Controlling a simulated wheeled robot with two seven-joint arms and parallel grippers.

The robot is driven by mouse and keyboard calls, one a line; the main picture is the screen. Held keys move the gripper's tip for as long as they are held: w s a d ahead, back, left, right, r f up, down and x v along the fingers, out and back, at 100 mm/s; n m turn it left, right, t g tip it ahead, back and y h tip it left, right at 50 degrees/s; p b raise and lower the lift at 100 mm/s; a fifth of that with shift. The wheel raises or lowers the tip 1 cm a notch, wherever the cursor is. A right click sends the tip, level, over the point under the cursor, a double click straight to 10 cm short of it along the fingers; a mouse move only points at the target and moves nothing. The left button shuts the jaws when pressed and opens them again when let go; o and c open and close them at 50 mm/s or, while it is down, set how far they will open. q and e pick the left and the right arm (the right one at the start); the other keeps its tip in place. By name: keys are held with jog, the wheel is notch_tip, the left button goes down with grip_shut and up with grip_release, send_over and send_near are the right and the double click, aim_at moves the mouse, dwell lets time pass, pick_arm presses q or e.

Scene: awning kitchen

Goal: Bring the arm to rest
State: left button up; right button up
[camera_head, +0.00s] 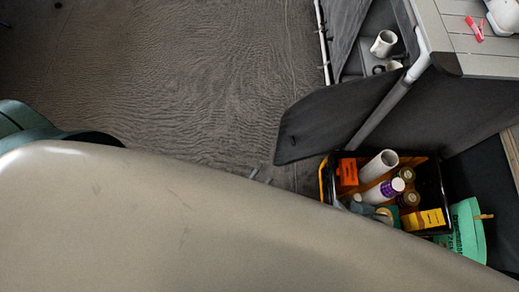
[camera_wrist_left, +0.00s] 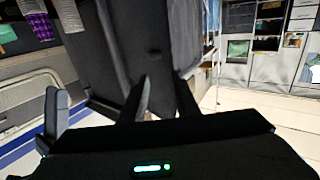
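In the left wrist view my left gripper (camera_wrist_left: 163,82) shows as two dark fingers reaching up from the bottom. Their tips are apart, and nothing is visible between them except a dark panel (camera_wrist_left: 150,50) beyond. It seems empty. I cannot make out this gripper clearly in the head view, where the lower part is blocked by a large smooth beige surface close to the camera. My right gripper is in neither view.
A black crate (camera_head: 440,190) holding bottles, a white roll and boxes stands at the right. A dark hanging flap (camera_head: 325,118) is beside it. White mugs (camera_head: 383,43) sit on a shelf near the grey slatted table (camera_head: 480,55). Textured floor (camera_head: 190,80) at upper left is largely clear.

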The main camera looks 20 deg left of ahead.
jog(key=shift+d+f, duration=0.1)
jog(key=shift+f, duration=0.05)
